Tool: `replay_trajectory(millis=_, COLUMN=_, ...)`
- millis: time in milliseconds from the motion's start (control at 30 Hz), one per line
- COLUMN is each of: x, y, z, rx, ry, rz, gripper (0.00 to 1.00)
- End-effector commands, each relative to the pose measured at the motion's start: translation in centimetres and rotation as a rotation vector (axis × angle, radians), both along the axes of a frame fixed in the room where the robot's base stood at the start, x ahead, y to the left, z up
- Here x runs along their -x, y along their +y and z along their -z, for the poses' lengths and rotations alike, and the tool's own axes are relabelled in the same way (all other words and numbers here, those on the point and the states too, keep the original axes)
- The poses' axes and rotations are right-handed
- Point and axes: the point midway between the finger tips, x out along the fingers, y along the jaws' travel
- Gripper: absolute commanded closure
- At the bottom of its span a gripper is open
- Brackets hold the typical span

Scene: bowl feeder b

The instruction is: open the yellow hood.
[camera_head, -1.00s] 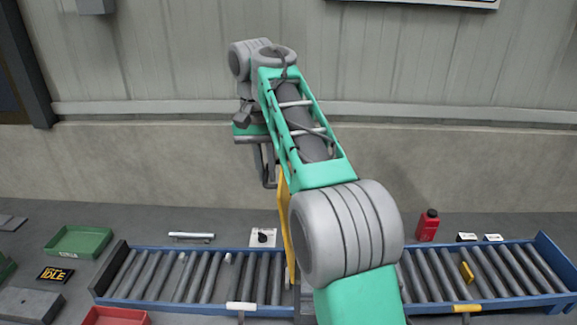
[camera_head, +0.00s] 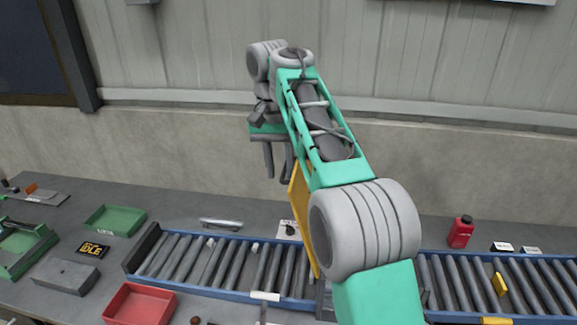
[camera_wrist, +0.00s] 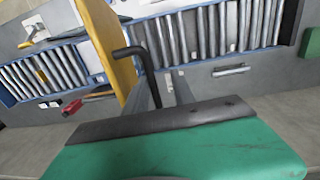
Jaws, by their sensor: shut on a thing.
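The yellow hood (camera_head: 302,212) is a flat panel standing steeply over the roller conveyor, partly hidden behind my arm in the head view. In the wrist view the yellow hood (camera_wrist: 108,45) rises at the left of my fingers. My gripper (camera_head: 278,174) is high above the conveyor, beside the hood's upper edge. In the wrist view a dark bent handle (camera_wrist: 132,51) runs down to my gripper (camera_wrist: 163,86), which is shut on it.
The blue-framed roller conveyor (camera_head: 205,292) crosses the table. A red bottle (camera_head: 461,232) stands behind it at the right. A green tray (camera_head: 115,219), a red tray (camera_head: 140,305) and a grey block (camera_head: 66,275) lie at the left. The wall (camera_head: 200,140) rises behind the table.

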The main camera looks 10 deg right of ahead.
Motion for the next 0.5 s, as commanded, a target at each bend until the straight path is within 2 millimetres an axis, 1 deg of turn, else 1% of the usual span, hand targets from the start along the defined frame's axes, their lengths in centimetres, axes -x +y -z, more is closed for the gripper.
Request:
replay_trajectory(millis=33, x=-0.07, y=0.15, z=0.36, rx=0.000, ry=0.003, rz=-0.004, gripper=0.79)
replay_trajectory(millis=167, x=-0.06, y=-0.16, z=0.30, rx=-0.001, ry=0.003, rz=0.002, gripper=0.68)
replay_trajectory(millis=500, x=-0.03, y=-0.69, z=0.06, rx=0.000, ry=0.000, rz=0.012, gripper=0.67)
